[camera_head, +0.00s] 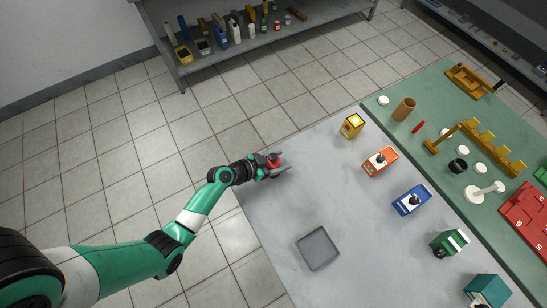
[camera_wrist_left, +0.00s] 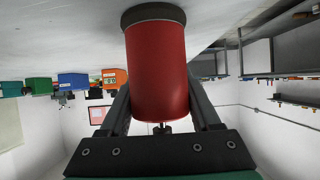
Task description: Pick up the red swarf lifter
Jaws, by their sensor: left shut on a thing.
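The red swarf lifter (camera_head: 273,160) is at the left edge of the grey table in the head view. In the left wrist view the lifter (camera_wrist_left: 157,75) is a red cylinder with a dark band at one end. My left gripper (camera_head: 277,168) is shut on it, with one finger on each side of the red body (camera_wrist_left: 160,110). The lifter's dark end is close to the grey surface; I cannot tell whether it touches. My right gripper is not in view.
A grey square tray (camera_head: 301,246) lies on the grey table (camera_head: 290,205). Orange (camera_head: 380,161), blue (camera_head: 411,200), yellow (camera_head: 352,126) and green (camera_head: 449,242) blocks stand to the right. A green mat (camera_head: 428,100) with several items lies beyond. The table around the tray is clear.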

